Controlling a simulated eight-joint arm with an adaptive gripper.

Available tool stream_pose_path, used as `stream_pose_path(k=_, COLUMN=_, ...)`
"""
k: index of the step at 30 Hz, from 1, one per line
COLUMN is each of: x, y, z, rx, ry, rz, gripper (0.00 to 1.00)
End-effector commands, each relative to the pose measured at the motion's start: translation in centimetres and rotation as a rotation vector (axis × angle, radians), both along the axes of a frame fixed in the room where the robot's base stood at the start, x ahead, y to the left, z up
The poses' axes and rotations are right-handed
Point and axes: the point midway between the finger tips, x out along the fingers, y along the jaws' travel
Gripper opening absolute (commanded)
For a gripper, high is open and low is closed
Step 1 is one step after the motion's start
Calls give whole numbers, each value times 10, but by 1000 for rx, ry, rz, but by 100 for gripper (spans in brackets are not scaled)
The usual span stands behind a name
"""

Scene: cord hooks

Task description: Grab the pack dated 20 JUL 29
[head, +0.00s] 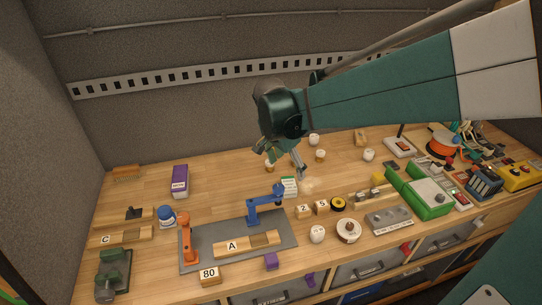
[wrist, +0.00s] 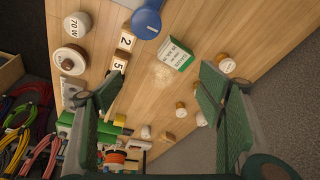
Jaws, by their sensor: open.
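A small white and green pack (head: 289,186) stands on the wooden bench, just behind the blue toy arm. In the wrist view the same pack (wrist: 173,54) shows printed lines on its white face, too small to read as a date. A taller purple and white pack (head: 180,181) stands farther left; no date is legible on it. My gripper (head: 281,163) is open and empty, above and behind the green pack. In the wrist view my gripper (wrist: 160,85) has its two fingers spread wide, with the pack beyond the fingertips, apart from them.
The blue toy arm (head: 264,205) stands close in front of the green pack. Number blocks 2 (head: 303,211) and 5 (head: 321,207) lie to its right. Several small white-topped pegs, one being this peg (head: 320,156), stand behind. The bench between the purple pack and green pack is mostly clear.

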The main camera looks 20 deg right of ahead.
Motion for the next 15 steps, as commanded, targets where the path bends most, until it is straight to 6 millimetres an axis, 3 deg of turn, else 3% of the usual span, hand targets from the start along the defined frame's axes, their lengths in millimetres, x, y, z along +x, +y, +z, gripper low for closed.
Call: stream_pose_path(k=15, x=48, y=-4, z=-20, rx=-48, ry=25, rz=-326, gripper=67)
